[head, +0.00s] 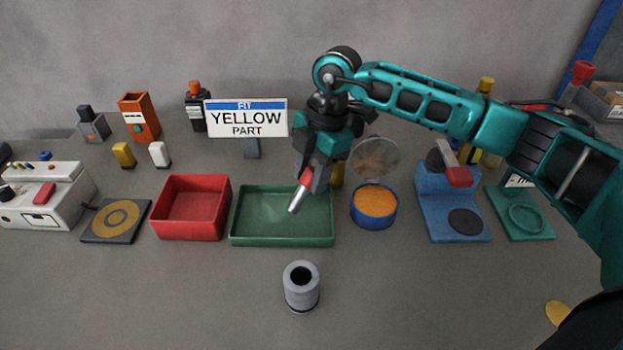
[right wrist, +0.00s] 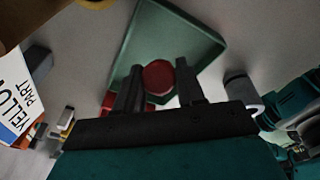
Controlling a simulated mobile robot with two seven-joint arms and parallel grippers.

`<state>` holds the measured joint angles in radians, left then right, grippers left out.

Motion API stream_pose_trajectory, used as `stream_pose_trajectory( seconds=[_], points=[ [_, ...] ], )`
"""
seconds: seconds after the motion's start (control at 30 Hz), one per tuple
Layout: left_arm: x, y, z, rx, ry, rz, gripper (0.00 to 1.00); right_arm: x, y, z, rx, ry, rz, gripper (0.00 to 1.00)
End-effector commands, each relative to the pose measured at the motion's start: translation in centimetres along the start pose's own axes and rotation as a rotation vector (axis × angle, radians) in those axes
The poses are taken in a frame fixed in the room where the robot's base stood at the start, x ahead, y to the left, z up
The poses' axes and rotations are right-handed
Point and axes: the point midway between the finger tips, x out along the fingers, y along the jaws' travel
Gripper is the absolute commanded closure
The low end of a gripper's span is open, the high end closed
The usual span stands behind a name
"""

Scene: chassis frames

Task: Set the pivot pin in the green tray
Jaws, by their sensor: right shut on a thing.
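The pivot pin (head: 300,192) has a red end and a silver metal shaft. My right gripper (head: 312,181) is shut on its red end and holds it tilted, shaft pointing down and left, over the green tray (head: 240,238). In the right wrist view the pin's round red end (right wrist: 158,77) sits between the two dark fingers, with the green tray (right wrist: 205,42) behind it. The tray looks empty in the head view. Whether the pin's tip touches the tray floor I cannot tell. My left gripper is out of view.
A red bin (head: 190,233) stands left of the tray, and a blue round container (head: 372,219) with orange contents stands to its right. A grey hollow cylinder (head: 301,288) stands in front. A sign reading "FIT YELLOW PART" (head: 246,118) stands behind. The front left table is clear.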

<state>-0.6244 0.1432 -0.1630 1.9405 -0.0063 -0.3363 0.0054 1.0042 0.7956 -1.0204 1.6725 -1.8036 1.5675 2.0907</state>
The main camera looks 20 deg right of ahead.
Motion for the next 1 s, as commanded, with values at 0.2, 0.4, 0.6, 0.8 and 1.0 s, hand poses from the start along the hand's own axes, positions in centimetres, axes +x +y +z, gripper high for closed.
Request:
stream_pose_trajectory(
  seconds=[0.2,0.4,0.6,0.8,1.0],
  points=[
    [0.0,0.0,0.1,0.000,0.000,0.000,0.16,1.7,-0.1,0.3,0.000,0.000,0.002,0.93],
    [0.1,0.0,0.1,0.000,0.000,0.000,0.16,1.8,-0.1,0.3,0.000,0.000,0.001,0.93],
    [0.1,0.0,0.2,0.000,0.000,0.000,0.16,2.0,-0.1,0.4,0.000,0.000,0.000,0.50],
    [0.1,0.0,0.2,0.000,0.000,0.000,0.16,2.0,-0.1,0.4,0.000,0.000,0.000,0.36],
    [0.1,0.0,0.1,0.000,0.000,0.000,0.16,1.8,-0.1,0.3,0.000,0.000,0.000,0.36]
  ],
)
